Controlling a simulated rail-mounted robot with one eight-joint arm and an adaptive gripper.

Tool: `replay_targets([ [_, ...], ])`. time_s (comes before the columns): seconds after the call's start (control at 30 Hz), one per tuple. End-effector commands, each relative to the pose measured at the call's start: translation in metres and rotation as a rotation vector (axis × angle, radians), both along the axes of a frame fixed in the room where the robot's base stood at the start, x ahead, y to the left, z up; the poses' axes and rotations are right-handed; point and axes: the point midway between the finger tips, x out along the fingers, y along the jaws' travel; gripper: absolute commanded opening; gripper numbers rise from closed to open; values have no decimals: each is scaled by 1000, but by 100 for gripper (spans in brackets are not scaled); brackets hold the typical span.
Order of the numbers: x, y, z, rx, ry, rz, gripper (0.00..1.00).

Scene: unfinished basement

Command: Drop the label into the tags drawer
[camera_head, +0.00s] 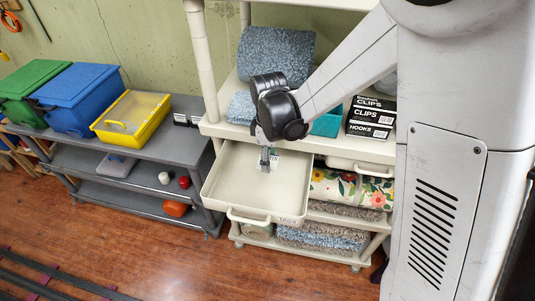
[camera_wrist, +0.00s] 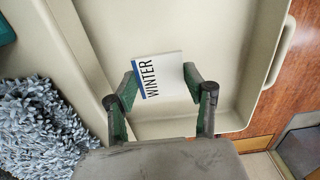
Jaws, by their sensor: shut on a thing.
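The label (camera_wrist: 165,76) is a small white card with a blue stripe and the word WINTER. My gripper (camera_wrist: 160,82) is shut on it, with one finger at each side edge. In the head view my gripper (camera_head: 268,158) points down over the pulled-out tags drawer (camera_head: 238,170). The drawer is cream, with a handle and a small tag on its front. Its inside looks empty apart from the label held over it. The drawer floor and walls (camera_wrist: 215,30) fill much of the wrist view. The exact height of the label above the floor is hard to tell.
The cream shelf unit (camera_head: 207,70) holds blue-grey rugs (camera_head: 275,52), a teal bin (camera_head: 328,124) and black boxes (camera_head: 371,117). A grey shelf (camera_head: 165,145) with coloured bins stands at left.

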Motion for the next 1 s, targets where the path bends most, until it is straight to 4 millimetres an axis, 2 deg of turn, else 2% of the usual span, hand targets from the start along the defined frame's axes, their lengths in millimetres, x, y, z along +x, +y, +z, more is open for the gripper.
replay_targets([
  [0.1,0,0,-6,0,0,0,29],
  [0.33,0,0,-6,0,0,0,29],
  [0.37,0,0,-6,0,0,0,49],
  [0.5,0,0,-6,0,0,0,68],
  [0.83,0,0,-3,0,0,0,69],
  [1.0,0,0,13,0,0,0,69],
])
